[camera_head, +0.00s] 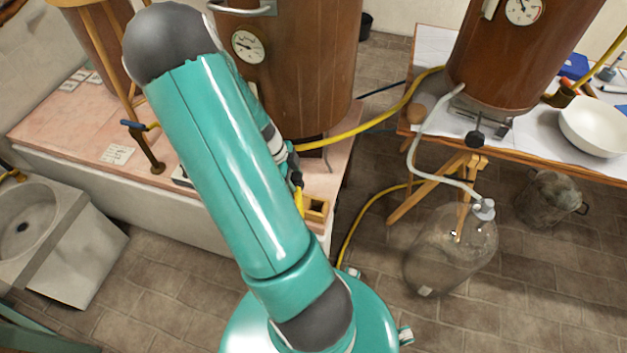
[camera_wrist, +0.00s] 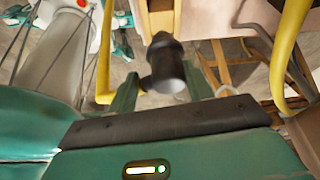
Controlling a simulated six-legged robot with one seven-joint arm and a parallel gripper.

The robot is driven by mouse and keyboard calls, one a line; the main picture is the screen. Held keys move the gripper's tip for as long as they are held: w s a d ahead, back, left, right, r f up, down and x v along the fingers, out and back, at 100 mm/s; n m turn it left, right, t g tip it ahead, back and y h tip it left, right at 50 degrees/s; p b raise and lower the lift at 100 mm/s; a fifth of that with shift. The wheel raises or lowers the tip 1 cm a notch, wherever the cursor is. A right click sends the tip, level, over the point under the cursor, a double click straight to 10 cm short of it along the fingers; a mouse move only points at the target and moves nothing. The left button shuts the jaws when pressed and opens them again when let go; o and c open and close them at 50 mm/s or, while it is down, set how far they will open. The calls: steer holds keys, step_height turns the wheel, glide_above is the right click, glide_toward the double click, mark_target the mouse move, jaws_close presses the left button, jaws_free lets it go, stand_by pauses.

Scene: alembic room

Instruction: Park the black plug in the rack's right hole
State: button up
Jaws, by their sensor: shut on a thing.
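In the wrist view, my gripper (camera_wrist: 162,88) has its two green fingers on either side of the black plug (camera_wrist: 165,64). The plug is a dark cylinder with a narrower top and a small knob at its side. The gripper is shut on it. In the camera_head view, my teal arm hides most of the gripper. A small wooden piece with dark openings (camera_head: 317,208), which looks like the rack, sits at the pink bench's right edge, partly hidden by the arm. I cannot make out its right hole clearly.
The pink bench (camera_head: 75,128) carries copper vessels and a blue-handled tap (camera_head: 150,145). A yellow hose (camera_head: 385,122) runs between the bench and the right table (camera_head: 550,162). A large glass bottle (camera_head: 450,250) stands on the tiled floor. Yellow tubes (camera_wrist: 292,50) flank the gripper in the wrist view.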

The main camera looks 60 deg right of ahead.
mark_target(314, 199)
steer(key=s+d+f+m+y, duration=0.1)
steer(key=s+f+m+y, duration=0.1)
steer(key=s+f+m, duration=0.2)
steer(key=shift+s+d+f+m, duration=0.25)
steer(key=shift+s+m, duration=0.15)
steer(key=shift+s, duration=0.35)
steer(key=shift+f, duration=2.15)
stand_by(4.7)
